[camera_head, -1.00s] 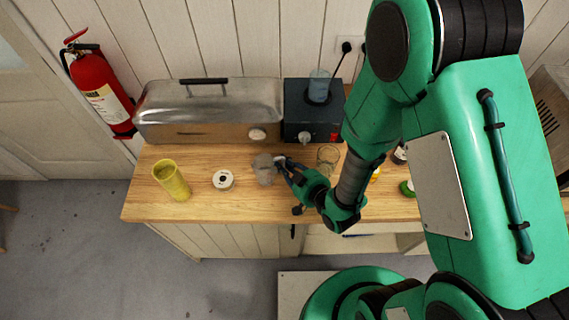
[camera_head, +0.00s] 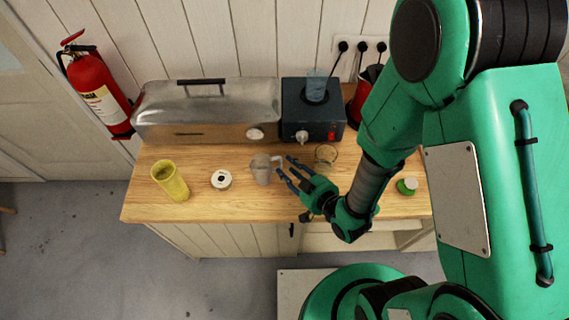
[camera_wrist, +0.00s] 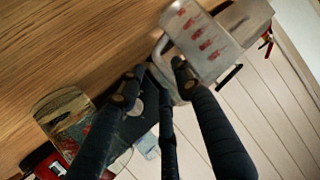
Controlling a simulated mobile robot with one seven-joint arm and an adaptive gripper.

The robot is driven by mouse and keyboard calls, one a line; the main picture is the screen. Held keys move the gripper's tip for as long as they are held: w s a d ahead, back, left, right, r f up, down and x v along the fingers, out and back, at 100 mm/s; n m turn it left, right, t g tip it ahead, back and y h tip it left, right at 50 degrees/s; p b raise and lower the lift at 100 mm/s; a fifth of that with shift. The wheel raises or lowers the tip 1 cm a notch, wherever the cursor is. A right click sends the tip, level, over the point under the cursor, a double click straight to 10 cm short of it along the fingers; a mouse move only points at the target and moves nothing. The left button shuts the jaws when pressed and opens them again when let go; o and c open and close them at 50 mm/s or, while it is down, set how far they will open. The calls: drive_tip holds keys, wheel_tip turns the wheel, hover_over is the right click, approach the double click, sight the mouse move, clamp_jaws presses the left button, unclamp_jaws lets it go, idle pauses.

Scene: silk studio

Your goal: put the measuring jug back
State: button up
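The measuring jug (camera_head: 261,170), a clear greyish vessel with a handle, stands upright on the wooden counter in the head view. In the wrist view the jug (camera_wrist: 215,42) shows red markings, with its pale handle towards my fingers. My gripper (camera_head: 284,166) is open just right of the jug, its fingers spread on the handle side. In the wrist view my gripper (camera_wrist: 158,72) also shows spread fingers near the handle. Whether a finger touches the handle cannot be told.
On the counter (camera_head: 225,209) stand a yellow vase (camera_head: 171,182) and a white roll-like item (camera_head: 221,180) to the left. A glass beaker (camera_head: 326,157) is to the right. Behind are a metal box (camera_head: 205,115) and a dark hotplate-like device (camera_head: 312,118). A green-topped item (camera_head: 407,186) lies farther right.

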drive_tip(key=v, duration=0.7)
drive_tip(key=shift+s+p, duration=0.2)
drive_tip(key=shift+p, duration=0.15)
drive_tip(key=shift+d+r, duration=0.1)
drive_tip(key=shift+r, duration=0.05)
idle(0.6)
drive_tip(key=w+d+r+m+g+h, duration=0.1)
drive_tip(key=w+d+r+h, duration=0.25)
drive_tip(key=d+r, duration=0.35)
drive_tip(key=w+d+r+g+h, duration=0.1)
drive_tip(key=w+d+r+h, duration=0.3)
drive_tip(key=r, duration=0.5)
drive_tip(key=s+d+r+m+g+b, duration=0.3)
drive_tip(key=s+r+m, duration=0.2)
drive_tip(key=s+r, duration=0.8)
drive_tip(key=s, duration=0.2)
drive_tip(key=shift+s+d+r+m+g, duration=0.3)
drive_tip(key=shift+s+r, duration=0.05)
